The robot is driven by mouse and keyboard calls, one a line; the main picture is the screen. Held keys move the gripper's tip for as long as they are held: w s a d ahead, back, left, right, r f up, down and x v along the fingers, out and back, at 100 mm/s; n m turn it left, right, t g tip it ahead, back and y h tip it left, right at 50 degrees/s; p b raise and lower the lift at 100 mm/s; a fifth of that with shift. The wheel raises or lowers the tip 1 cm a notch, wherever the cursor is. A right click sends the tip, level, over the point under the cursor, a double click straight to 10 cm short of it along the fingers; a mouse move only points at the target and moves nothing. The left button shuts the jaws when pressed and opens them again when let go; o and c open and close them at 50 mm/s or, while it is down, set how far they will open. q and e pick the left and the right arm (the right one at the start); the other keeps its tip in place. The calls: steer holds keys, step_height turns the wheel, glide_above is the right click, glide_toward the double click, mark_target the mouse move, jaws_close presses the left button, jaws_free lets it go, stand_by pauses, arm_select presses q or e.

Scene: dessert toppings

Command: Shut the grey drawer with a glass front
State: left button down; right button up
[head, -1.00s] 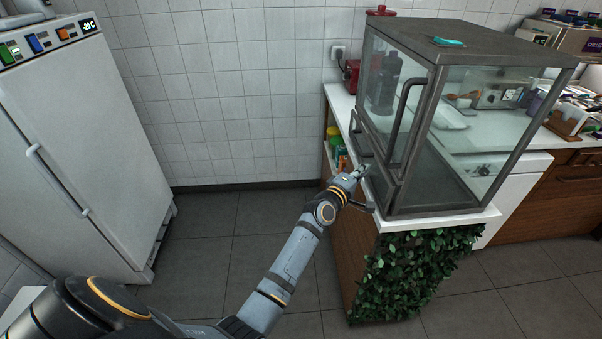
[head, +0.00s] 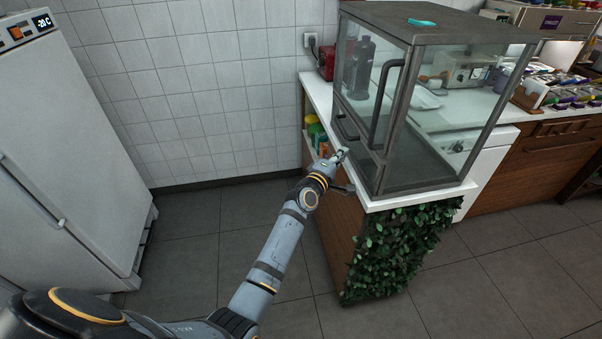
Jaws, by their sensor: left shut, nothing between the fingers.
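The grey drawer with a glass front (head: 359,148) is the low front section of a grey metal and glass display case (head: 428,34) in the head view. It lies below the case's tall glass door, and a small dark handle shows on it. It looks about flush with the case; I cannot tell if a small gap remains. My left gripper (head: 341,154) is shut and empty, at the drawer's lower front. I cannot tell whether it touches. My right gripper is out of view.
The case stands on a white counter (head: 400,201) with a leafy front panel (head: 398,247). A dark bottle (head: 359,68) shows through the glass. A white fridge (head: 62,150) stands at left. The tiled floor between fridge and counter is free.

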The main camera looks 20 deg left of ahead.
arm_select(q)
steer(key=s+a, duration=0.3)
steer(key=s, duration=0.8)
steer(key=s+a+f+m+g+y+p, duration=0.1)
steer(key=s+f+m+g, duration=0.2)
steer(key=f, duration=0.9)
steer(key=s+a+f+m+g+y+p, duration=0.1)
steer(key=s+a+f+m+g, duration=0.1)
steer(key=s+f, duration=0.65)
steer(key=s+a+f+m+g+p, duration=0.1)
steer(key=s+f+m+g, duration=0.15)
steer(key=f, duration=1.25)
steer(key=s+a+f+m+g, duration=0.2)
steer(key=s+f, duration=0.4)
steer(key=s, duration=0.6)
steer(key=s+a+f+m+g+y+p, duration=0.1)
steer(key=s+f, duration=0.5)
steer(key=s, duration=0.6)
steer(key=s+a+f+m+g+y, duration=0.1)
steer(key=s+a+f+m+g, duration=0.3)
steer(key=s, duration=0.8)
steer(key=shift+s+f+m+g, duration=0.15)
steer(key=shift+f+m+g, duration=0.7)
steer(key=shift+f+g, duration=0.1)
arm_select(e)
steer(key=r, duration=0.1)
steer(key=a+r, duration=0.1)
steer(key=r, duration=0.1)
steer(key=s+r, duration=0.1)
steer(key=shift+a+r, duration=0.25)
